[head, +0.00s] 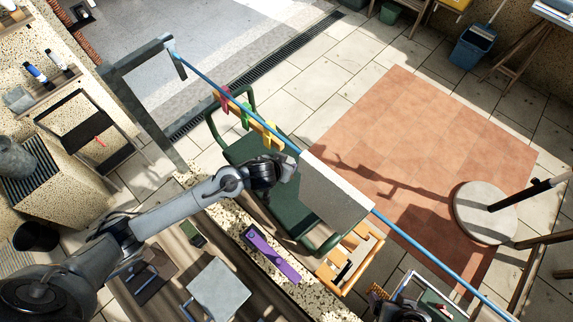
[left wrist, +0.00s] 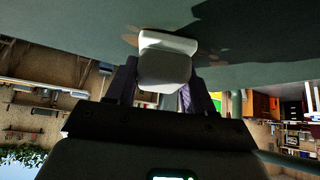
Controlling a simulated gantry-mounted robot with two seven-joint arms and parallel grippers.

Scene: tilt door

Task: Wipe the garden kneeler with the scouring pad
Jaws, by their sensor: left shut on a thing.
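The garden kneeler (head: 246,149) has a dark green pad and green tube handles, and it stands below the middle of the head view. My left gripper (head: 288,168) is over the kneeler. In the left wrist view my left gripper (left wrist: 163,90) is shut on a pale grey block, the scouring pad (left wrist: 165,68). The pad is against or very close to the kneeler's grey-green surface (left wrist: 70,45). Brownish stains show on that surface beside the pad.
A blue line (head: 400,227) crosses above the kneeler, with coloured pegs (head: 246,115) and a grey sheet (head: 335,190) on it. A purple holder (head: 270,255) lies on the speckled ledge. A wooden rack (head: 350,258) stands at the kneeler's lower right. Reddish floor (head: 430,130) beyond is mostly clear.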

